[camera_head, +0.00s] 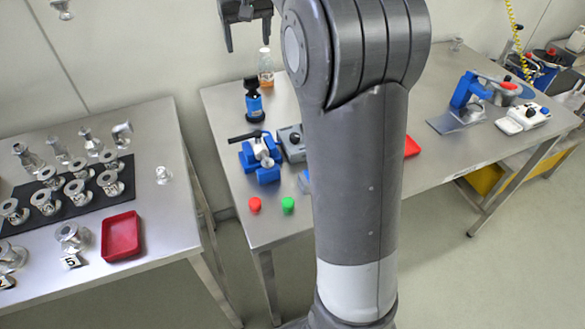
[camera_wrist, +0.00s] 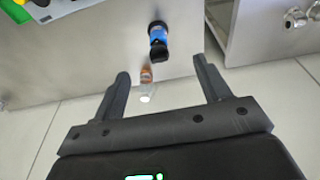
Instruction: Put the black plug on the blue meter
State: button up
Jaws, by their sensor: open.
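A blue upright body with a pale label, which may be the blue meter (camera_head: 254,103), stands near the back left of the middle table. A black piece, possibly the black plug (camera_head: 251,84), sits at its top; I cannot tell if it is separate. In the wrist view the blue body (camera_wrist: 158,34) shows beyond my fingertips with a black end (camera_wrist: 159,53) towards me. My gripper (camera_head: 247,36) is open and empty, high above the back of the table. It also shows in the wrist view (camera_wrist: 162,68), with nothing between its fingers.
A bottle with orange liquid (camera_head: 266,68) stands close behind the blue body. A blue clamp-like device (camera_head: 260,160) with a black handle and red (camera_head: 255,205) and green (camera_head: 288,204) caps are in front. My arm hides the table's middle.

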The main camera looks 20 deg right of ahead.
jog(key=s+a+r+t, duration=0.1)
jog(key=s+r, duration=0.1)
jog(key=s, duration=0.8)
jog(key=s+a+f+t, duration=0.1)
jog(key=s+f, duration=0.5)
jog(key=s, duration=0.6)
jog(key=s+f+t, duration=0.1)
jog(key=s+f, duration=0.5)
jog(key=s, duration=0.6)
jog(key=shift+s+a, duration=0.35)
